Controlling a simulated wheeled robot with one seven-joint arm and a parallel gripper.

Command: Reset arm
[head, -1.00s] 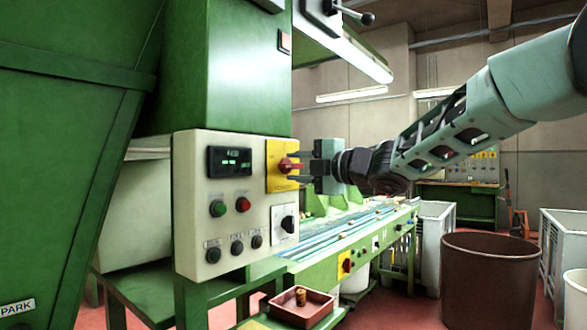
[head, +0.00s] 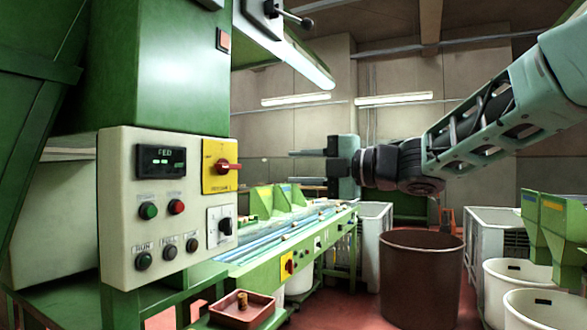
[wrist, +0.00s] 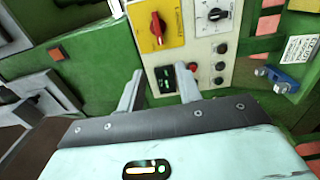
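My arm reaches in from the right in the head view, with my gripper (head: 308,165) pointing left in mid-air. Its two fingers are apart with nothing between them. In the wrist view, my gripper (wrist: 158,95) also shows two spread, empty fingers, with the control panel beyond them. The control panel (head: 115,215) is cream-coloured and stands left of my gripper, clear of it. It carries a red rotary switch (head: 223,167) on a yellow plate, a lit display (head: 162,162), green and red buttons, and a black-and-white selector (head: 220,227).
A green machine (head: 150,70) fills the left side. A long conveyor bench (head: 300,240) runs behind the panel. A red tray (head: 245,312) holding a cork sits low in front. A brown bin (head: 420,275), white crates and white buckets (head: 530,280) stand at right.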

